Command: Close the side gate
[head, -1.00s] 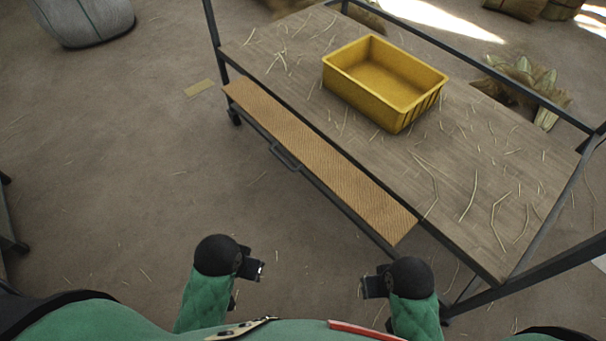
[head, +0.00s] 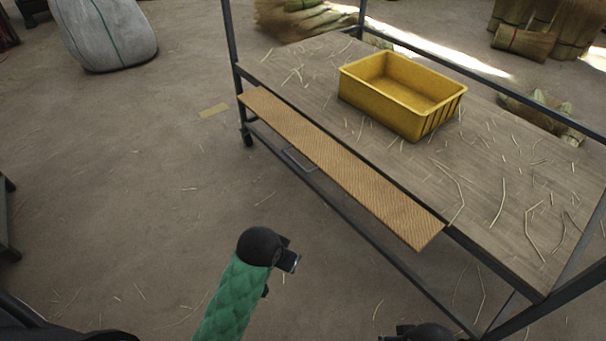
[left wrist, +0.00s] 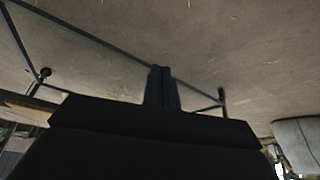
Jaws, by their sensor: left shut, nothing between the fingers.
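The side gate (head: 330,162) is a long tan woven panel along the near side of the cart. It juts outward from the cart's bed edge, folded down from upright. A thin metal handle (head: 299,160) shows under its outer edge. My left gripper (head: 293,262) is in front of the gate, over the floor, apart from the gate and handle. In the left wrist view its dark fingers (left wrist: 161,87) are together and empty. My right gripper (head: 384,339) barely shows at the bottom edge; its fingers are too cut off to judge.
The cart's wooden bed (head: 500,190) holds a yellow bin (head: 400,95) and scattered straw. Dark metal posts and rails (head: 228,40) frame it. A grey sack (head: 105,35) sits at upper left. The floor left of the cart is mostly clear.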

